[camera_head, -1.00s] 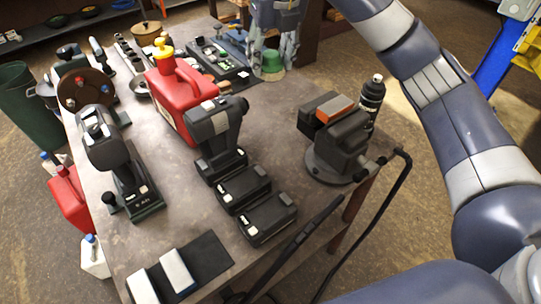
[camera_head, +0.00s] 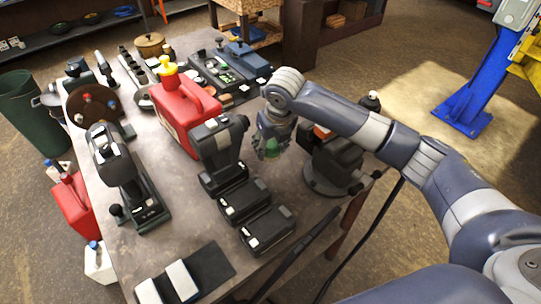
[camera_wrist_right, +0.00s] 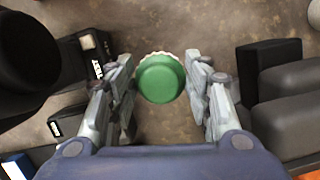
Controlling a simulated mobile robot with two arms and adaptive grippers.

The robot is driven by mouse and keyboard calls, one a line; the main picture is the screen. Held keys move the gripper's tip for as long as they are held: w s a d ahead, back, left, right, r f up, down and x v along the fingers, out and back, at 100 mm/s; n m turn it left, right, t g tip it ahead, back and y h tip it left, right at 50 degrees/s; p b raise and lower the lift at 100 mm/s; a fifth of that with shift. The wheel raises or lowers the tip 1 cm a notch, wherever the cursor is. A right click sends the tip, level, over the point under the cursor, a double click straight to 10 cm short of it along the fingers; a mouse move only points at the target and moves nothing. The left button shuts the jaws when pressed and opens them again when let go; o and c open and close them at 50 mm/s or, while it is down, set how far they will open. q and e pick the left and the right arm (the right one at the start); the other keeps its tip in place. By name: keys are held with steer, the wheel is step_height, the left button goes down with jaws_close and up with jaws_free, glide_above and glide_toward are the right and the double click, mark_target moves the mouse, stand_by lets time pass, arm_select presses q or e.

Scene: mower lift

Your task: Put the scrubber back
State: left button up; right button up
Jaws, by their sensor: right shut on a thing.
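The scrubber (camera_head: 271,147) is a small round brush with a green top. In the right wrist view the scrubber (camera_wrist_right: 160,79) shows its green top and a pale bristle edge between my fingers. My right gripper (camera_head: 268,151) is shut on it, over the workbench (camera_head: 215,235) between the black power tool and the vise. The fingers partly hide the scrubber in the head view. I cannot tell exactly how far it is above the bench. My left gripper is out of view.
A black power tool (camera_head: 221,150) and two battery-like blocks (camera_head: 243,201) stand left of the gripper. A dark vise (camera_head: 336,165) is close on the right. A red fuel can (camera_head: 184,112) is behind the tool. A black mat (camera_head: 212,267) with pale blocks lies at the near edge.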

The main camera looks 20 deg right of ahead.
mark_target(274, 149)
steer(key=shift+f+p, duration=0.6)
steer(key=shift+f, duration=2.65)
steer(key=o, duration=1)
steer(key=shift+f, duration=0.1)
steer(key=b+v, duration=0.2)
steer(key=v, duration=1)
steer(key=shift+w, duration=0.1)
